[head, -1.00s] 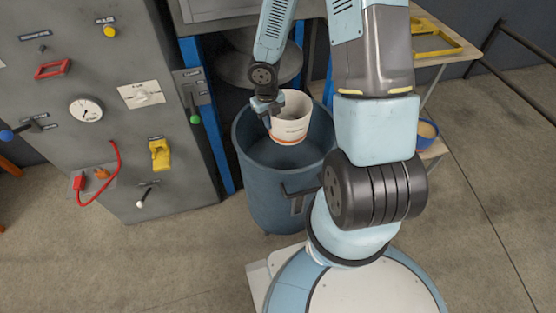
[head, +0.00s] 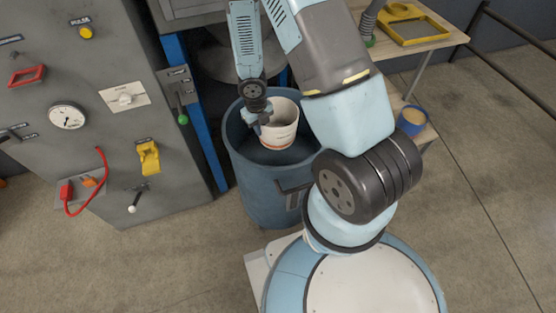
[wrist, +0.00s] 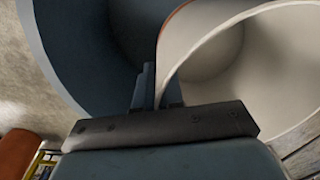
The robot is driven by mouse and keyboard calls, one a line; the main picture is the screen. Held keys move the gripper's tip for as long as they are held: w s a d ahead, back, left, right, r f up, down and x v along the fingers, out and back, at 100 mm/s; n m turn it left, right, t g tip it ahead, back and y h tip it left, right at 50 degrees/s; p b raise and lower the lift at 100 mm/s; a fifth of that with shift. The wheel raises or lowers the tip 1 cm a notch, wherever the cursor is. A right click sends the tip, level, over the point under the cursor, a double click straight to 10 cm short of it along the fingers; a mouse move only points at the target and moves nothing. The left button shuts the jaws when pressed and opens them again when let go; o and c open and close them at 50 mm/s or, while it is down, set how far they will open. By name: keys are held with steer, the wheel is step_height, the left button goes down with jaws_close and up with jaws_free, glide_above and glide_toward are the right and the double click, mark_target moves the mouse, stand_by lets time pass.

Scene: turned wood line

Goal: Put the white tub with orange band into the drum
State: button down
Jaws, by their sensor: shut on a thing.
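The white tub with orange band (head: 280,131) is upright in the head view, in the mouth of the blue drum (head: 262,190). My gripper (head: 259,121) is shut on the tub's left wall. In the wrist view the fingers of my gripper (wrist: 157,88) pinch the tub's rim, and the open inside of the tub (wrist: 205,62) shows at right. The drum (wrist: 80,40) shows behind it at left. The tub's lower edge overlaps the drum's dark inside; I cannot tell whether it touches anything.
A grey machine panel (head: 95,110) with knobs, a gauge and a red cable stands left of the drum. A wooden table (head: 425,55) with a yellow frame stands at right, with a blue container (head: 412,121) on a lower shelf. The floor at right is clear.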

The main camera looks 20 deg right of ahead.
step_height(320, 180, down, 17)
steer(key=shift+d+r, duration=0.1)
steer(key=shift+r, duration=0.1)
steer(key=c, duration=1.3)
jaws_free()
steer(key=shift+o, duration=0.2)
step_height(320, 180, up, 12)
steer(key=shift+a, duration=0.35)
